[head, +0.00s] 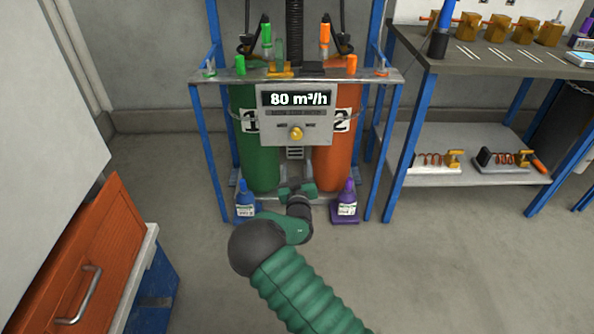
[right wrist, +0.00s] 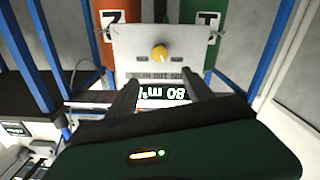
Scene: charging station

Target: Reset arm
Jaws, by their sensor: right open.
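My right arm, green and dark grey, reaches in from the bottom of the head view. Its gripper (head: 297,189) is in front of the charging station's lower part, below the display panel (head: 296,126). In the right wrist view the two dark fingers of the right gripper (right wrist: 163,85) are apart, with nothing between them. The panel shows upside down beyond them, with a yellow knob (right wrist: 160,53). The display reads 80 m³/h in the head view. My left gripper is not in view.
A green tank (head: 255,165) and an orange tank (head: 333,165) stand in the blue frame. A blue bottle (head: 245,202) and a purple bottle (head: 347,200) stand low beside the gripper. An orange drawer (head: 85,260) is left, a workbench (head: 470,55) right. Open floor lies between.

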